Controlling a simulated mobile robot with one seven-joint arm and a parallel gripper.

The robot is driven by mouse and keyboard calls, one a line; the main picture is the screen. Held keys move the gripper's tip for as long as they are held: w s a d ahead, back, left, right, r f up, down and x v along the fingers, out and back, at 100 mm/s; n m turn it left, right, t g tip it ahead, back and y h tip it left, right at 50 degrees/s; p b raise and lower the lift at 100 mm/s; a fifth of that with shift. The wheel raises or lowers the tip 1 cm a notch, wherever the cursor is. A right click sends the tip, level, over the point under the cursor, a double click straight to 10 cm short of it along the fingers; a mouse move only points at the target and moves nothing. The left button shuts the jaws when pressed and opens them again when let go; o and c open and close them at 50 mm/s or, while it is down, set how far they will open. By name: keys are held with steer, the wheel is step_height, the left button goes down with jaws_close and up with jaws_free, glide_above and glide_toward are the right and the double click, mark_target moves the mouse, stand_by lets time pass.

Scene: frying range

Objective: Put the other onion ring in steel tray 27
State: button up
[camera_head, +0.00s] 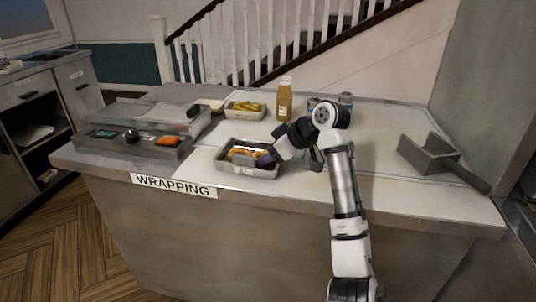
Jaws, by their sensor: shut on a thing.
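A steel tray (232,169) stands near the front edge of the counter, with a small label on its front that I cannot read clearly. Golden-orange food (238,153) lies in its left part; I cannot make out single rings. My gripper (266,160) reaches in from the right, with its fingertips low over the right part of the tray. It is shut on an onion ring, which is mostly hidden by the fingers. I cannot tell whether the ring touches the tray.
A second tray (232,115) with yellow food stands behind, beside a sauce bottle (284,102). A scale-like unit (110,146) with an orange item (168,141) is at left. A grey scoop (429,158) lies right. The counter right of my arm is mostly clear.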

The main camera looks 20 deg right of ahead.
steer(key=shift+f, duration=0.1)
steer(key=shift+f, duration=0.15)
steer(key=o, duration=0.5)
steer(key=shift+r, duration=0.35)
steer(key=b+v, duration=0.1)
steer(key=v, duration=1.1)
steer(key=shift+d+f+b, duration=0.1)
steer(key=shift+b, duration=0.2)
